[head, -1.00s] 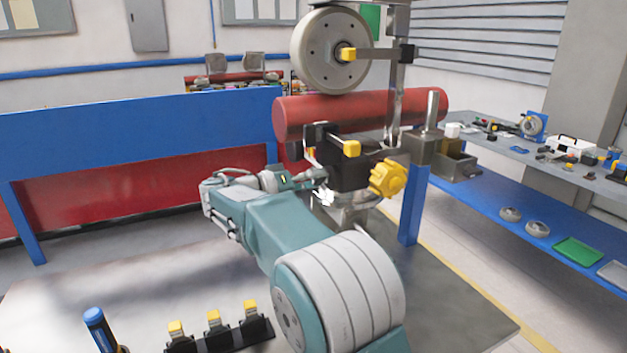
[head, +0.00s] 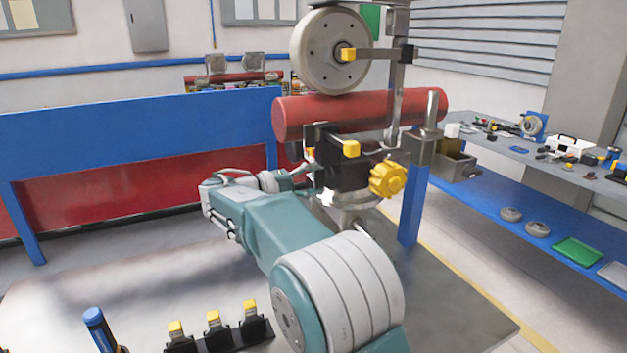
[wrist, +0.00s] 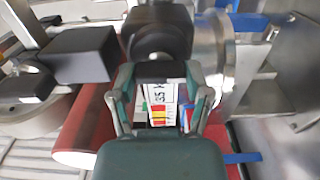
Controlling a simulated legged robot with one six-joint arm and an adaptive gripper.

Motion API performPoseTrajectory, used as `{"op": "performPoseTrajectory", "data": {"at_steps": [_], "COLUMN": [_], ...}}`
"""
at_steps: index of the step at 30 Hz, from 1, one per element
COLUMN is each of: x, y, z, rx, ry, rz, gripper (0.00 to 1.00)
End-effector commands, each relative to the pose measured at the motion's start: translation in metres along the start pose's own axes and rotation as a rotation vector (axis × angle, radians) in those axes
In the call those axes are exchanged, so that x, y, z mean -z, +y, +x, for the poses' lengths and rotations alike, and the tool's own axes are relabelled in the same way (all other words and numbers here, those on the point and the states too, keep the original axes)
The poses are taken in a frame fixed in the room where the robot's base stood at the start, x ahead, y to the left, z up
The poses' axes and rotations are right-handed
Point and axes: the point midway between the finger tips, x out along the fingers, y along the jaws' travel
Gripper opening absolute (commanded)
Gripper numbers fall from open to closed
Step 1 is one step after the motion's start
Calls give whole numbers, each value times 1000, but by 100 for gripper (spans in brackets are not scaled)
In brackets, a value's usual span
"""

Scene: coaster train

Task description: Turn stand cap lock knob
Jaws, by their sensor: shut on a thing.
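In the wrist view my gripper (wrist: 159,80) has its two fingers on either side of a black knob-like part (wrist: 160,69), closed on it. Behind that part is a larger round black body (wrist: 158,30). In the head view my gripper (head: 308,176) reaches the left side of the black stand head (head: 347,172); its fingertips and the held part are hidden or too small to tell. A yellow lobed knob (head: 387,180) on the stand's right side is apart from my gripper.
A red cylinder (head: 360,114) lies across behind the stand, with a grey wheel (head: 329,50) above it. A workbench (head: 480,190) with parts stands at the right. Several yellow-topped black clips (head: 214,330) stand at the front left. A blue-framed barrier (head: 140,130) is behind.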

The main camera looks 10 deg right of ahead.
Motion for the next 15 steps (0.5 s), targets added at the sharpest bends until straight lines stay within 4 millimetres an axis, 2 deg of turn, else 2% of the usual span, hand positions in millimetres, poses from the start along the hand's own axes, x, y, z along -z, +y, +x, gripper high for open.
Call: {"op": "performPoseTrajectory", "data": {"at_steps": [15], "x": [2], "y": [-3], "z": [0], "rx": [2], "ry": [4], "rz": [-37], "gripper": [15]}}
